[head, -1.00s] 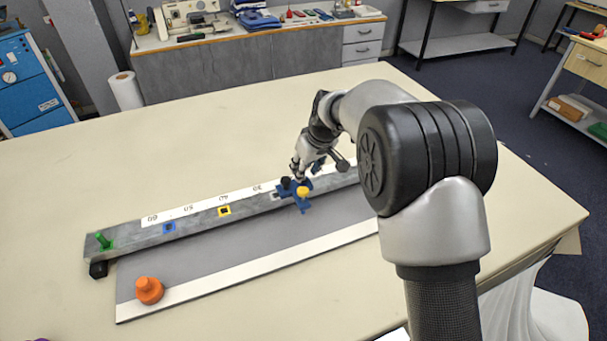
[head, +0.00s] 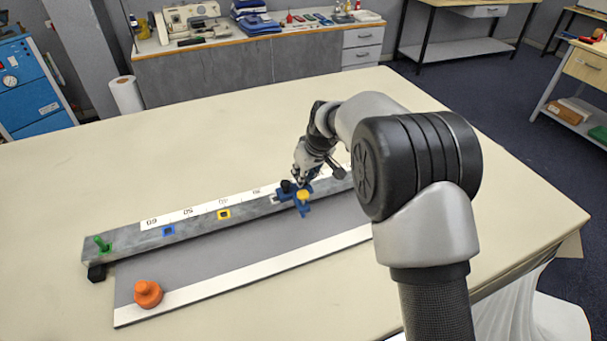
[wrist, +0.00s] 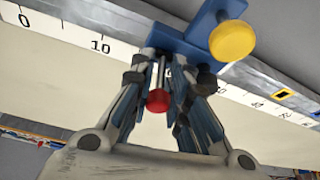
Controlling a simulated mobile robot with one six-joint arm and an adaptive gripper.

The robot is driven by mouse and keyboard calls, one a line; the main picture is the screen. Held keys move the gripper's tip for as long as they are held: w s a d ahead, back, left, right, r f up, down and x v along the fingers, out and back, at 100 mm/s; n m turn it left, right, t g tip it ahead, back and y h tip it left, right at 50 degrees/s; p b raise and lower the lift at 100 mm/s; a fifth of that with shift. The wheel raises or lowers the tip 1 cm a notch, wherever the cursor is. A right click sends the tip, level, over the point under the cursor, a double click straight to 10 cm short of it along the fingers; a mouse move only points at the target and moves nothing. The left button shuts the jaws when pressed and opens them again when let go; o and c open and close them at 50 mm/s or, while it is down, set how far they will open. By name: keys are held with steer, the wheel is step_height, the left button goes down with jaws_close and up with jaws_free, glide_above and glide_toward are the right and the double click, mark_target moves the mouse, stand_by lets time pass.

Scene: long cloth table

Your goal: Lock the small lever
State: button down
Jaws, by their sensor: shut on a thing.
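The blue slider (head: 304,207) with a yellow round knob (head: 303,195) sits on the grey metal rail (head: 130,239). In the wrist view the slider (wrist: 180,48) and its yellow knob (wrist: 232,40) are at the top. The small lever (wrist: 158,100), a thin rod with a red end, stands out from the slider between my fingers. My gripper (wrist: 172,72) is shut on this lever. In the head view my gripper (head: 300,178) is at the slider's far side, and the lever is hidden there.
A white scale strip (head: 200,211) runs along the rail. An orange knob (head: 148,294) stands on the grey board (head: 200,265). The table's left side is clear.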

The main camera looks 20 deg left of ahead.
stand_by(0.6)
steer(key=p, duration=0.2)
steer(key=shift+w+a+r+p, duration=0.1)
steer(key=shift+r+p, duration=0.15)
steer(key=shift+p, duration=0.15)
steer(key=g+p, duration=0.1)
steer(key=p, duration=0.1)
steer(key=shift+w+a+h+p, duration=0.1)
steer(key=shift+w+h+p, duration=0.05)
steer(key=shift+h+p, duration=0.25)
steer(key=p, duration=0.1)
steer(key=g+p, duration=0.1)
steer(key=p, duration=0.1)
steer(key=shift+w+a+f+h, duration=0.1)
steer(key=shift+w+a+h, duration=0.15)
steer(key=shift+h, duration=0.15)
steer(key=shift+w+f+g+h+p, duration=0.2)
steer(key=shift+g+h+p, duration=0.25)
steer(key=shift+p, duration=0.45)
steer(key=shift+f+g, duration=0.1)
steer(key=shift+g, duration=0.15)
steer(key=shift+s, duration=0.1)
steer(key=c, duration=1.6)
jaws_free()
steer(key=shift+c, duration=0.2)
